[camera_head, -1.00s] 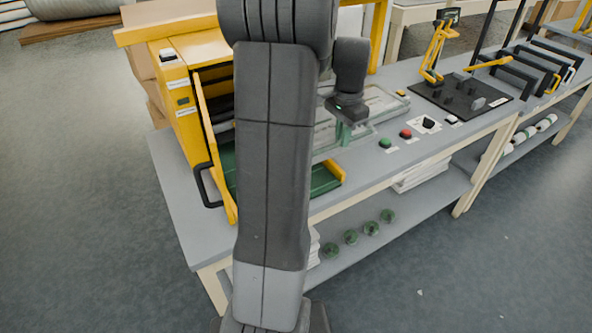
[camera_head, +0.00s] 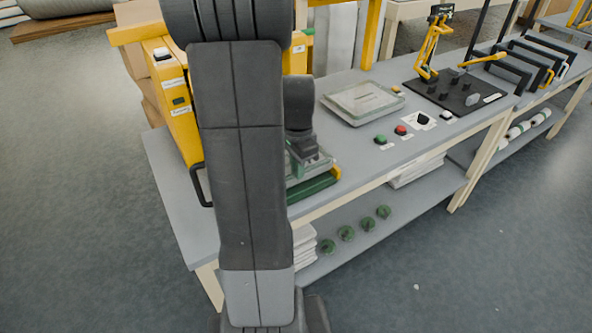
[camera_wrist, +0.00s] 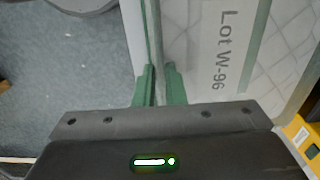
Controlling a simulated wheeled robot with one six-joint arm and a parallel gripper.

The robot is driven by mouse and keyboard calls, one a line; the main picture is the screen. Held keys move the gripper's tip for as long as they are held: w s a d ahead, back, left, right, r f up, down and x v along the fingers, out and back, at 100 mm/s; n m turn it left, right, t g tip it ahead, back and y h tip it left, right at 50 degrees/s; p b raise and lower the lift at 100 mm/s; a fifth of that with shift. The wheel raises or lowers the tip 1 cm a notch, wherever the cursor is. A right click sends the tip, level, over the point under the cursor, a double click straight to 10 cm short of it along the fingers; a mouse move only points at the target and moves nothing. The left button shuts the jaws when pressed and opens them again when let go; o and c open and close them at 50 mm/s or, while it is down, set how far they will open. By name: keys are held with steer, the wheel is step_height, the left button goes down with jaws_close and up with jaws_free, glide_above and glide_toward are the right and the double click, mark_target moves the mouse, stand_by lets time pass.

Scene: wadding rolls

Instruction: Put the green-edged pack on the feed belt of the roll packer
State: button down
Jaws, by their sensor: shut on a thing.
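The green-edged pack (camera_wrist: 282,62) is clear and quilted, with "Lot W-96" printed on it, and fills the right of the wrist view. My gripper (camera_wrist: 160,70) is shut on its left edge with two green fingers. In the head view my gripper (camera_head: 304,160) is over the green feed belt (camera_head: 314,187), which has a yellow end piece. Only a sliver of the pack shows there, and I cannot tell whether it touches the belt. The yellow roll packer (camera_head: 182,125) is largely hidden behind my arm.
A shallow tray (camera_head: 345,117) with a pale sheet or pack lies on the bench right of the belt. Green and red buttons (camera_head: 401,130) and a black knob stand in front. A black fixture board (camera_head: 455,95) is further right. A black handle (camera_head: 197,185) juts out left.

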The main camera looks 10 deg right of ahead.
steer(key=shift+a+f, duration=0.2)
steer(key=shift+f, duration=0.35)
steer(key=shift+f, duration=0.1)
steer(key=shift+f+b, duration=0.35)
steer(key=shift+f, duration=0.2)
steer(key=c, duration=1.5)
jaws_free()
step_height(320, 180, up, 13)
steer(key=p, duration=0.1)
steer(key=shift+r, duration=0.15)
steer(key=shift+p, duration=0.3)
